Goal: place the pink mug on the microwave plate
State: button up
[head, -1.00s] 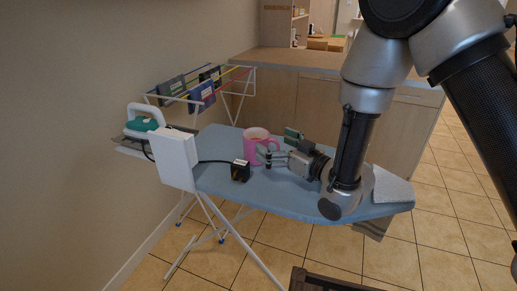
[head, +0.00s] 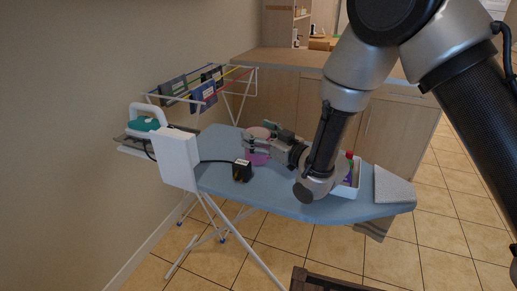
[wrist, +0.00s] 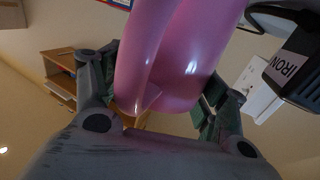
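The pink mug (head: 258,160) stands on the blue ironing board (head: 225,185), partly hidden behind my gripper (head: 248,143) in the head view. In the wrist view the pink mug (wrist: 190,60) is large and close, with its handle towards the camera. The fingers of my gripper (wrist: 162,95) lie on either side of the mug, spread apart. I cannot tell whether both pads press on it. I do not see a microwave or its plate in either view.
A black box (head: 242,171) marked IRON is close to the mug. A white tray (head: 345,190) with small items and a grey cloth (head: 393,187) are to the right. An iron (head: 146,118) rests at the left end. A drying rack (head: 203,93) stands behind.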

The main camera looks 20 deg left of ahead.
jog(key=c, duration=0.6)
jog(key=shift+c, duration=0.9)
jog(key=shift+r, duration=0.1)
